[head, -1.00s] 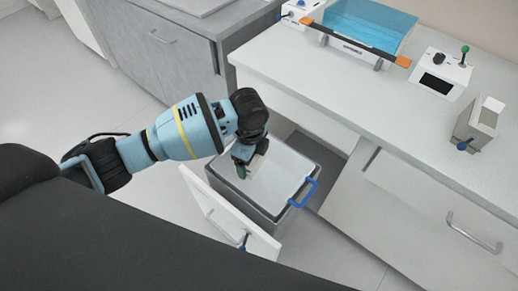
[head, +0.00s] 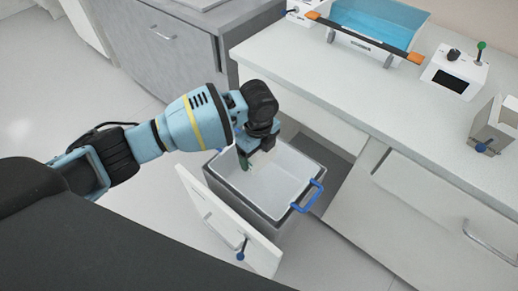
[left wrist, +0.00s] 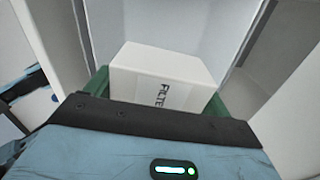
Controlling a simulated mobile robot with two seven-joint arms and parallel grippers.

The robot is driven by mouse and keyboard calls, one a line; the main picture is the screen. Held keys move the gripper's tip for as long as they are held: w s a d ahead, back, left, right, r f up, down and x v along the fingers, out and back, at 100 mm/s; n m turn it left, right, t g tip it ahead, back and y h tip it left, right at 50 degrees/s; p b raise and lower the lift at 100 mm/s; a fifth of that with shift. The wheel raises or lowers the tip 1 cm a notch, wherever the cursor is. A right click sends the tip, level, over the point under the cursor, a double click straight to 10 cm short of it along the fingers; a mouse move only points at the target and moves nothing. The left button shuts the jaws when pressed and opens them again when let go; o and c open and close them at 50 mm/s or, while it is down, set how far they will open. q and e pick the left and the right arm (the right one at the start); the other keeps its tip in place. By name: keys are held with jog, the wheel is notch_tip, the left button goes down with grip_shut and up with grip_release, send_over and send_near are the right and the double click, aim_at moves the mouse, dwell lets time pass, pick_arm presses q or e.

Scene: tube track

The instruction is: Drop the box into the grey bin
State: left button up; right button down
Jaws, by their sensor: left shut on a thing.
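The box is white with "FILTE" lettering and sits between the green fingers of my left gripper in the left wrist view (left wrist: 160,78). In the head view my left gripper (head: 246,160) is over the grey bin (head: 238,202), pointing down, shut on the box. Only a small pale part of the box (head: 262,157) shows there, beside the fingers. The bin has a pale inside and a blue handle on its right side. I cannot tell how far the box is above the bin's floor. My right gripper is not in view.
A white door (head: 228,222) with a blue knob stands open in front of the bin. A white counter (head: 400,115) runs behind and to the right, bearing a blue water bath (head: 378,24), a control box (head: 453,73) and a grey device (head: 495,124). A grey cabinet (head: 165,50) stands at the back left.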

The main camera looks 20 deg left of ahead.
pick_arm(q)
notch_tip(320, 180, down, 2)
jog(key=shift+f+b, duration=0.2)
jog(key=shift+b, duration=0.6)
jog(key=shift+f+b, duration=0.45)
jog(key=shift+b, duration=0.05)
jog(key=o, duration=0.9)
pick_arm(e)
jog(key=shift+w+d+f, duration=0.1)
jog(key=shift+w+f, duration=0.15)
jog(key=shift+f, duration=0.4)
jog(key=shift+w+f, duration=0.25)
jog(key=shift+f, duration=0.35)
